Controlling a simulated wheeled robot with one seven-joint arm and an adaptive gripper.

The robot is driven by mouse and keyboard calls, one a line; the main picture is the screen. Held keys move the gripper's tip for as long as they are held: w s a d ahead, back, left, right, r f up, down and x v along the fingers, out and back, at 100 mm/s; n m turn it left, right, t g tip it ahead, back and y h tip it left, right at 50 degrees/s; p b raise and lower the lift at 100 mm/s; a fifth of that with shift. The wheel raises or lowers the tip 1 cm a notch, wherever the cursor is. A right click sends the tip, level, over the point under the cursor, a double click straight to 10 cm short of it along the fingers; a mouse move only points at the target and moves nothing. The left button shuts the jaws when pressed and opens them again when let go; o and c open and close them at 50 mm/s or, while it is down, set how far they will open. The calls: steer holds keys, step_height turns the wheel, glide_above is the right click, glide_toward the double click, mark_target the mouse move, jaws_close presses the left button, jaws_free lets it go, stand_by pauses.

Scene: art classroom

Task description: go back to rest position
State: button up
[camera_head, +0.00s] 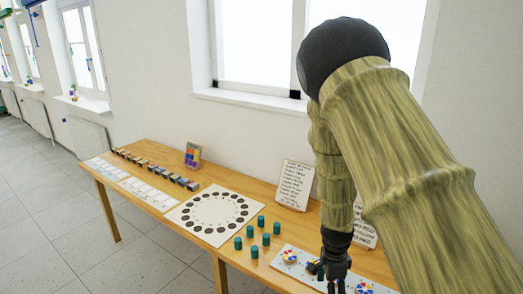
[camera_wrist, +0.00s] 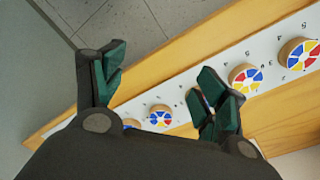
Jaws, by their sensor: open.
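My gripper (camera_head: 336,282) hangs over the right part of the wooden table, above a white strip (camera_head: 277,263) with color-wheel discs. In the wrist view my gripper (camera_wrist: 160,75) is open, its two green-padded fingers spread apart. I see nothing held between them. One color-wheel disc (camera_wrist: 245,78) shows just right of the right finger, and another disc (camera_wrist: 160,116) lies below the gap between the fingers. The right finger partly hides something on the strip. My arm covers the right side of the head view.
The wooden table (camera_head: 233,178) runs along the wall under the windows. It holds a white board with a ring of dark dots (camera_head: 214,214), several teal cylinders (camera_head: 254,252), a row of small blocks (camera_head: 158,169) and a text card (camera_head: 295,184). Grey floor (camera_head: 40,215) is clear at left.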

steer(key=s+d+f+n+h+b, duration=0.1)
steer(key=s+d+f+n, duration=0.25)
steer(key=s+f, duration=0.5)
steer(key=s+d+f+n, duration=0.2)
steer(key=s+f+n, duration=0.3)
steer(key=s+f, duration=0.35)
steer(key=s+a+f+n, duration=0.1)
steer(key=s+n, duration=0.3)
steer(key=s, duration=0.4)
steer(key=s+a+f+n+y+b, duration=0.1)
steer(key=s+f+n, duration=0.3)
steer(key=s, duration=0.5)
steer(key=shift+s+a+f, duration=0.2)
steer(key=shift+a+f, duration=0.05)
steer(key=shift+a, duration=0.5)
